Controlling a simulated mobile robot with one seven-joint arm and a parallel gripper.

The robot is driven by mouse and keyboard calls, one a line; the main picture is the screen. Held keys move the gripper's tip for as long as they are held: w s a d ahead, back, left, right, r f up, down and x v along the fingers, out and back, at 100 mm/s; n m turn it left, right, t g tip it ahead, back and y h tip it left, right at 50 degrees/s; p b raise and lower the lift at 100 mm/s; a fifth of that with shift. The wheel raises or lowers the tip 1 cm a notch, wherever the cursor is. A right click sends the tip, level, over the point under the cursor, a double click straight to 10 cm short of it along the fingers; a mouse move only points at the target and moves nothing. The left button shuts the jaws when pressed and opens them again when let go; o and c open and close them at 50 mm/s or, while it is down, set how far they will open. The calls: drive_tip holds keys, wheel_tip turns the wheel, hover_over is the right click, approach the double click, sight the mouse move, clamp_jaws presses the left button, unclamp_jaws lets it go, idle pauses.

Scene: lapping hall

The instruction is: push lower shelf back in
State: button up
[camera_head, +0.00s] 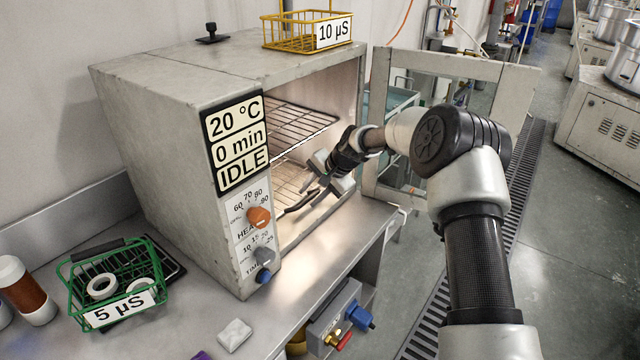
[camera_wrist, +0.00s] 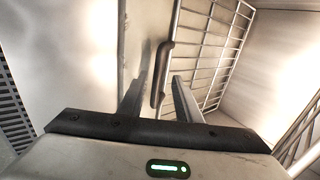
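The oven (camera_head: 165,130) stands on the bench with its door (camera_head: 480,85) swung open to the right. Inside, the wire lower shelf (camera_head: 288,180) lies below the wire upper shelf (camera_head: 300,122). My gripper (camera_head: 312,187) is at the oven mouth, at the front of the lower shelf. In the wrist view my gripper (camera_wrist: 160,88) has its two fingers apart, with a dark bent handle (camera_wrist: 164,72) on the front of a wire shelf (camera_wrist: 210,50) showing between them. I cannot tell whether a finger touches the handle. The shelf's back end is partly hidden.
A yellow wire basket (camera_head: 306,32) and a black knob (camera_head: 211,33) are on the oven top. A green basket (camera_head: 115,275) with white rings, a bottle (camera_head: 27,287) and a white block (camera_head: 234,334) are on the bench. The open door stands close to my arm.

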drive_tip(key=v, duration=1.7)
drive_tip(key=shift+a+r, duration=0.1)
drive_tip(key=s+d+r+n+h+p, duration=0.2)
drive_tip(key=s+d+r+n+p, duration=0.1)
drive_tip(key=s+r, duration=0.7)
drive_tip(key=s+d+r+n+h+p, duration=0.25)
drive_tip(key=s+r, duration=0.55)
drive_tip(key=s, duration=0.4)
drive_tip(key=s+d+n+p, duration=0.1)
drive_tip(key=s+d+p, duration=0.1)
drive_tip(key=s, duration=0.7)
drive_tip(key=s+d+r+t+h+p, duration=0.1)
drive_tip(key=s+d+p, duration=0.1)
drive_tip(key=s, duration=0.6)
drive_tip(key=shift+s+d+r+n+t, duration=0.3)
drive_tip(key=shift+s+d+n, duration=0.05)
drive_tip(key=shift+d, duration=0.15)
